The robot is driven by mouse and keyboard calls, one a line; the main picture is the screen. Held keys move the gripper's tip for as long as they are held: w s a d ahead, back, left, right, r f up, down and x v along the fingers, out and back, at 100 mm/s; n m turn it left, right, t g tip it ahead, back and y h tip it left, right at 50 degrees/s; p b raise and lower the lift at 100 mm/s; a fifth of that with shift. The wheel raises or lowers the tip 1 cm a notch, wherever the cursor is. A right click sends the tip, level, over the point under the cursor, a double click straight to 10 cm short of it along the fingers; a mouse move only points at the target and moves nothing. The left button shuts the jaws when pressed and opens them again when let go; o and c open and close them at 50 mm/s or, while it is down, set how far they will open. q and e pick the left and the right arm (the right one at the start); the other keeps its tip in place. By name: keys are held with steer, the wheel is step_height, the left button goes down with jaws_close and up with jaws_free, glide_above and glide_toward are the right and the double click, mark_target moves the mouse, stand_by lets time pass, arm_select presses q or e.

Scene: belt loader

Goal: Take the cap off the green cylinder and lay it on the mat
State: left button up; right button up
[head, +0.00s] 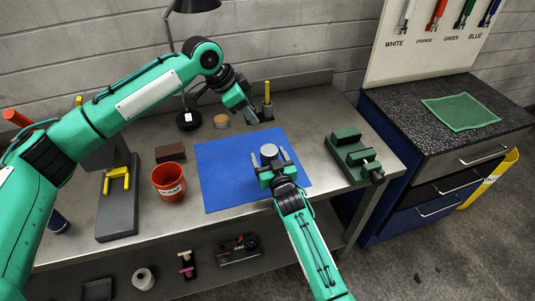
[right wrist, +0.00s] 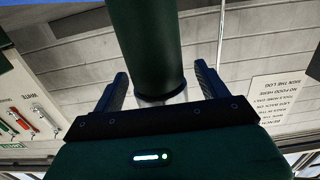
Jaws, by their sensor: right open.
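The green cylinder (right wrist: 147,45) shows in the right wrist view with a silver cap (right wrist: 162,97) at its end nearest my gripper. In the head view the grey round cap (head: 268,152) shows from above, over the blue mat (head: 222,170); the green body is hidden below it. My right gripper (head: 268,157) is open, with one finger on each side of the cap. My left gripper (head: 246,110) hangs behind the mat's far edge, close to an upright yellow-topped tool; whether its jaws are open cannot be told.
A red scrap bucket (head: 168,182) and a brown block (head: 170,153) stand left of the mat. A green vise (head: 352,155) stands right. A small round tan piece (head: 221,122) and a lamp base (head: 188,121) are behind. A green cloth (head: 460,111) lies on the cabinet.

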steer(key=shift+x, duration=0.8)
steer(key=c, duration=1.4)
steer(key=o, duration=1.4)
steer(key=shift+c, duration=0.2)
steer(key=shift+s, duration=0.15)
